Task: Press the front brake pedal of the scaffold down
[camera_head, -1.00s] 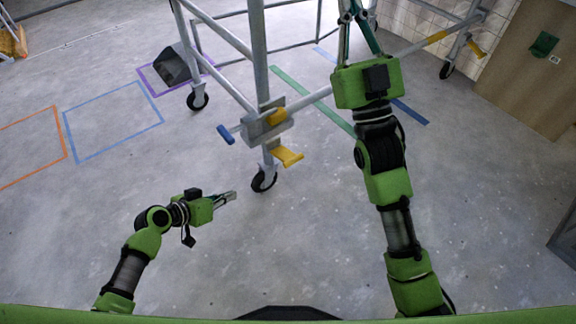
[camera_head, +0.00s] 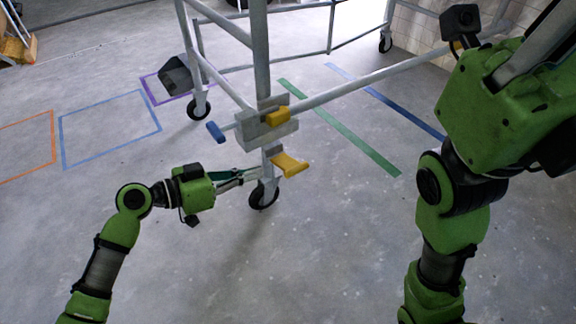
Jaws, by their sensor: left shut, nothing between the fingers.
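The scaffold (camera_head: 261,60) stands ahead on casters. Its front brake pedal (camera_head: 290,165), a yellow plate, sticks out to the right above the front caster (camera_head: 263,196). My left gripper (camera_head: 256,173) is shut and empty, pointing right, with its tips close to the caster stem, left of the pedal. I cannot tell whether the tips touch the stem. My right gripper's green body (camera_head: 492,100) is large at the upper right. Its fingertips are not clearly visible, so I cannot tell their opening.
Another caster (camera_head: 198,107) stands at the back left. Coloured tape marks the floor. The front floor between my arms is clear.

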